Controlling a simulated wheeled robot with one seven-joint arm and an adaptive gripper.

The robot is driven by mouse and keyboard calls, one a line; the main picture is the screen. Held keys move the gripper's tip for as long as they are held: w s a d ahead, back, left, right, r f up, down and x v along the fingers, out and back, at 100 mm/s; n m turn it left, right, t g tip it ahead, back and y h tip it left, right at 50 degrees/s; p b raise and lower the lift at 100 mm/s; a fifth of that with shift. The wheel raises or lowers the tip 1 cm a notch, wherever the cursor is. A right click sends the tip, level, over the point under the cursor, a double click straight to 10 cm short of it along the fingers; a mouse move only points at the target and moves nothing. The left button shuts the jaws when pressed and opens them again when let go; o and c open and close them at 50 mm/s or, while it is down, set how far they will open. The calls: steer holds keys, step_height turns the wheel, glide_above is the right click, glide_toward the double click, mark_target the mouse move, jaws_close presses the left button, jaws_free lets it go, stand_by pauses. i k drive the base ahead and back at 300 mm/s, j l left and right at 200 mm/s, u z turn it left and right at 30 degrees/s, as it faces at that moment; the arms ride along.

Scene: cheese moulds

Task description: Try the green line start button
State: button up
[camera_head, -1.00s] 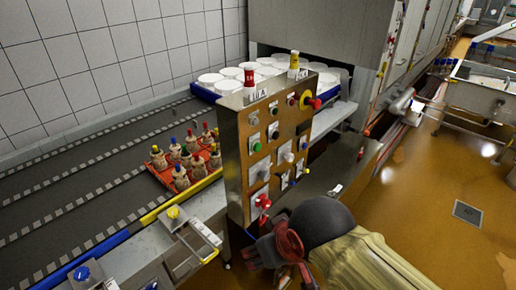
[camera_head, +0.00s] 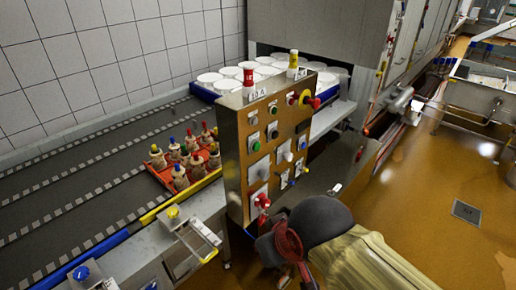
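The control panel (camera_head: 233,165) is an upright metal box with a brown face, standing beside the conveyor. A green button (camera_head: 256,146) sits on the left part of its face, below the middle of the upper rows. Other buttons and knobs in red, white, blue and black surround it. My gripper (camera_head: 272,248) is low at the panel's foot, below and apart from the green button. It shows as dark and red parts in front of my tan-sleeved arm. Its fingertips are too dark and overlapped to tell whether they are open or shut.
A red emergency knob (camera_head: 313,102) juts out at the panel's upper right. A red lamp (camera_head: 249,77) and a yellow lamp (camera_head: 294,60) stand on top. Left, an orange tray (camera_head: 165,178) of capped bottles rests on the conveyor (camera_head: 75,190). The floor (camera_head: 420,210) at right is mostly clear.

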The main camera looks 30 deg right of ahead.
mark_target(256, 146)
steer(key=k+j+z, duration=0.1)
steer(key=j+z, duration=0.3)
steer(key=k+j+z, duration=0.15)
steer(key=j+z, duration=0.2)
steer(key=k+j+z, duration=0.15)
steer(key=j+z, duration=0.25)
steer(key=l, duration=0.1)
